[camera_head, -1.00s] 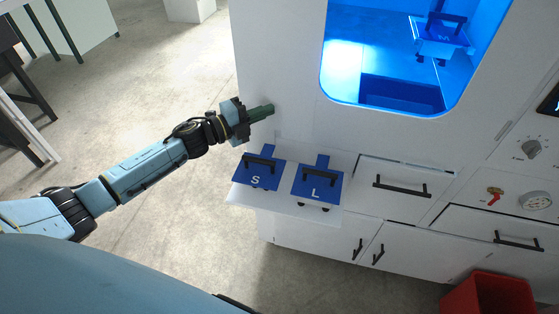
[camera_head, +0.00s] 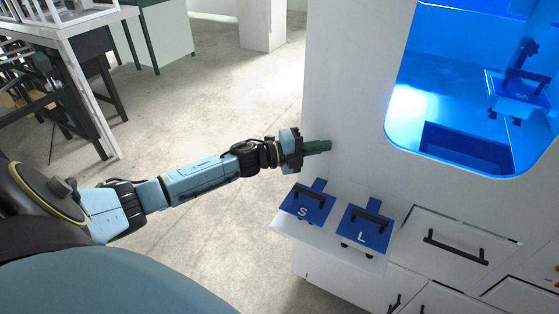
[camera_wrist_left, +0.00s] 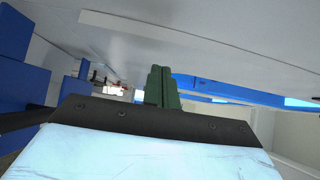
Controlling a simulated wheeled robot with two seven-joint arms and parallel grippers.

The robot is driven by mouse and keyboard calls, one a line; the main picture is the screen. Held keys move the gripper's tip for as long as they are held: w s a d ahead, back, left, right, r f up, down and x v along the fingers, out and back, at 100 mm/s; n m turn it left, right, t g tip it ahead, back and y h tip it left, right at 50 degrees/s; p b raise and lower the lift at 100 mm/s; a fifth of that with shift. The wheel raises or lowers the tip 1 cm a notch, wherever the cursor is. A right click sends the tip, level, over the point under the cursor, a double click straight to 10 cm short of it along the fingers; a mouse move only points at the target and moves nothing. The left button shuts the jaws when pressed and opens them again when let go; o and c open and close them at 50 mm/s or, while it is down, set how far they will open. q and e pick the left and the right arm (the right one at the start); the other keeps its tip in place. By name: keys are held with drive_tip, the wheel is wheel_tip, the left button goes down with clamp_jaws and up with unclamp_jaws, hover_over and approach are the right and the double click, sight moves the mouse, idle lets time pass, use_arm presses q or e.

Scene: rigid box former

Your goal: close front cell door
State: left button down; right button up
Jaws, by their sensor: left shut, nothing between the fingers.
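The white machine's front has a rounded cell opening (camera_head: 440,158) lit blue inside, and no door panel covers it in the head view. My left gripper (camera_head: 328,146) is shut and empty, its green fingers pointing right in front of the white front panel (camera_head: 345,100), left of the opening. Whether the fingertips touch the panel I cannot tell. In the left wrist view the shut fingers (camera_wrist_left: 162,88) lie close to a pale surface, with a blue-edged strip (camera_wrist_left: 225,88) beyond them. The door itself I cannot clearly identify. My right gripper is not in view.
A white shelf (camera_head: 282,226) below my left gripper holds blue plates marked S (camera_head: 303,212) and L (camera_head: 358,239). A blue M piece (camera_head: 517,92) is inside the cell. A drawer with a black handle (camera_head: 455,247) is at right. Open floor lies left.

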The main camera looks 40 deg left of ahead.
use_arm(q)
drive_tip(key=s+d+b+v, duration=0.1)
drive_tip(key=v, duration=1)
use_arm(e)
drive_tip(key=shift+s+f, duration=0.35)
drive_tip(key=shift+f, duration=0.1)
use_arm(q)
drive_tip(key=shift+d, duration=0.1)
